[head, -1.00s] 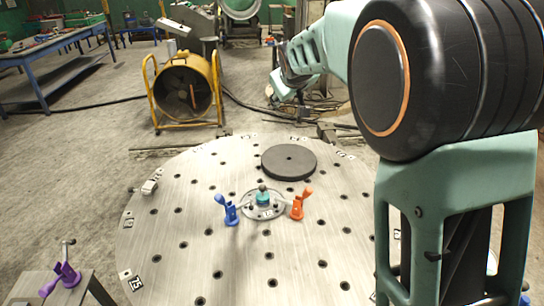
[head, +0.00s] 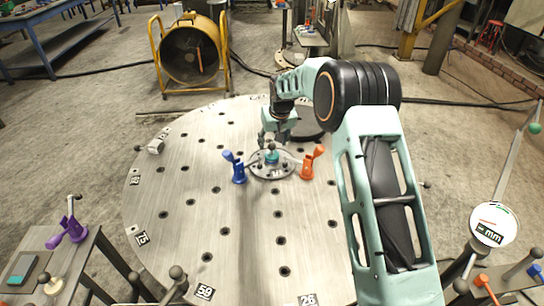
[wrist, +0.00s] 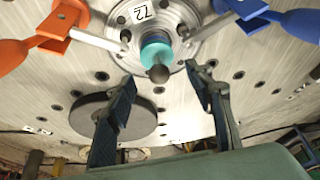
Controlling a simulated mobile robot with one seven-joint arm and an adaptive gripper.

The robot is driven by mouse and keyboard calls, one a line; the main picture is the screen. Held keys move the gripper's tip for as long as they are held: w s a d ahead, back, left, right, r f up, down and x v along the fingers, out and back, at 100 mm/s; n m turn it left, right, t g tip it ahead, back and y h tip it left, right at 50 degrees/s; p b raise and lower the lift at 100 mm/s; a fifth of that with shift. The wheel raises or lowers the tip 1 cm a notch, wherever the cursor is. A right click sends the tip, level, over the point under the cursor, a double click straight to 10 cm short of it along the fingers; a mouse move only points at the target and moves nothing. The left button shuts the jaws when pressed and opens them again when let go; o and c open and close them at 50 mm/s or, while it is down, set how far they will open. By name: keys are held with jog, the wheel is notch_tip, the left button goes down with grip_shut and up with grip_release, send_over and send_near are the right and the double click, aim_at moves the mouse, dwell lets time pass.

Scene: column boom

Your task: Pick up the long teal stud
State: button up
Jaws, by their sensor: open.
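The teal stud (head: 271,157) stands in the middle of a round metal flange (head: 258,170) on the big round table. In the wrist view the teal stud (wrist: 155,44) has a dark ball-shaped knob (wrist: 159,73) on its end. My gripper (head: 275,138) is just behind and above the stud in the head view. In the wrist view my gripper (wrist: 160,74) has its two fingers apart, with the knob near the gap between the tips. Nothing is held. I cannot tell how far the tips are from the stud.
A blue clamp (head: 238,172) and an orange clamp (head: 307,168) flank the flange, their arms reaching over it. A dark disc (head: 310,124) lies behind. A purple clamp (head: 70,232) is on a side table at left. The round table's front half (head: 235,225) is mostly clear.

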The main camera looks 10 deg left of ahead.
aim_at(273, 146)
jog(key=shift+w+p+x, duration=0.15)
jog(key=shift+x, duration=1.6)
jog(key=shift+w+p+x, duration=0.1)
jog(key=shift+p+x, duration=0.05)
jog(key=shift+x, duration=1.55)
jog(key=shift+d, duration=0.1)
jog(key=shift+r, duration=0.1)
jog(key=c, duration=1)
notch_tip(273, 146, up, 18)
jog(key=shift+c, duration=0.2)
